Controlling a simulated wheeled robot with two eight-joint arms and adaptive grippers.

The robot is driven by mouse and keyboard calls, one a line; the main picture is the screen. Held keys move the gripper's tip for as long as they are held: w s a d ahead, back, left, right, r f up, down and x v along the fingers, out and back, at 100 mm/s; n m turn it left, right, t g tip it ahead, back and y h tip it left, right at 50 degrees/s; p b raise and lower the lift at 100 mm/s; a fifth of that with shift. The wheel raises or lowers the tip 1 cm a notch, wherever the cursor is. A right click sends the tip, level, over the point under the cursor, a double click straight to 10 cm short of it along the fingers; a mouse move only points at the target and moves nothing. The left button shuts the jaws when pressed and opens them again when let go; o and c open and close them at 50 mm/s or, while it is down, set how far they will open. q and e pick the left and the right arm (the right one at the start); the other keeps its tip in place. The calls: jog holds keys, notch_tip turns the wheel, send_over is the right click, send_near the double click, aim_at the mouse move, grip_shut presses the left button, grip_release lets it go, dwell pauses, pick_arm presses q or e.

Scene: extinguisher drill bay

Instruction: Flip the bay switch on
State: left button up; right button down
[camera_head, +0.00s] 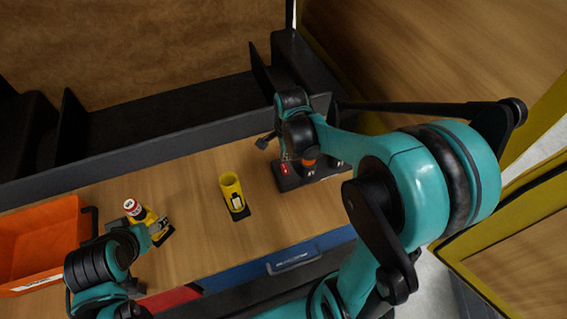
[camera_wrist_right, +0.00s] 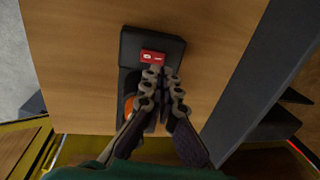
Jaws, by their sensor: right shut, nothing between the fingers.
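The bay switch is a red rocker (camera_wrist_right: 152,57) with white marks, set on a dark base plate (camera_wrist_right: 135,45). In the head view the red rocker (camera_head: 284,169) shows at the left end of the dark plate (camera_head: 290,183) on the wooden bench. My right gripper (camera_wrist_right: 163,71) is shut and empty, its fingertips at the near edge of the rocker; I cannot tell whether they touch it. In the head view the right gripper (camera_head: 282,152) is above the plate, partly hidden by its own wrist. My left arm is at lower left; its fingers are not clear.
An orange part (camera_head: 309,161) is on the same plate, half hidden by my fingers in the wrist view. An orange bin (camera_head: 40,240) is far left. A dark ledge (camera_head: 150,150) runs behind.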

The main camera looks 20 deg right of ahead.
aim_at(284, 167)
jog(key=shift+w+f+b, duration=0.2)
jog(key=shift+f+b, duration=0.05)
jog(key=shift+f, duration=1.1)
jog(key=shift+w+f+b, duration=0.2)
jog(key=shift+f+b, duration=0.05)
jog(key=shift+f, duration=1.1)
jog(key=shift+w+f+g+b, duration=0.2)
jog(key=shift+f+g+b, duration=0.2)
jog(key=shift+b, duration=0.1)
jog(key=shift+r, duration=0.1)
jog(key=shift+s, duration=0.2)
